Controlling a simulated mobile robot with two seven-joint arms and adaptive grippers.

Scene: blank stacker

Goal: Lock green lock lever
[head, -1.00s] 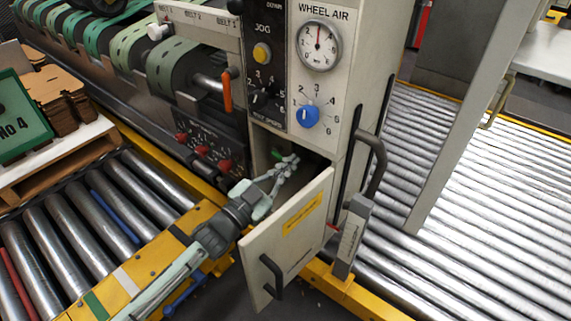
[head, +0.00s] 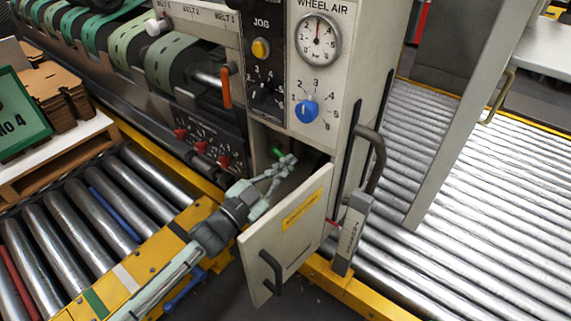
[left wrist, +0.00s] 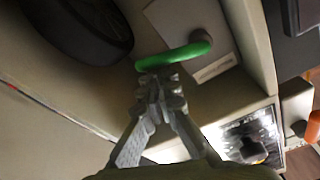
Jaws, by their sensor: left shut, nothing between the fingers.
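The green lock lever (left wrist: 175,52) is a curved green handle on a light plate inside the open compartment. In the head view only a small green bit of the lever (head: 278,152) shows, just past the fingertips. My left gripper (head: 288,162) reaches into the compartment above the open door. In the left wrist view the left gripper (left wrist: 160,82) has its fingertips together, right beside the lever's lower edge. The fingers are shut with nothing between them. I cannot tell whether they touch the lever. My right gripper is not in view.
The open cabinet door (head: 285,235) with a black handle stands just right of my left arm. A dark round part (left wrist: 80,25) sits beside the lever. Red knobs (head: 201,147) and an orange handle (head: 224,88) are close by. Roller conveyors lie on both sides.

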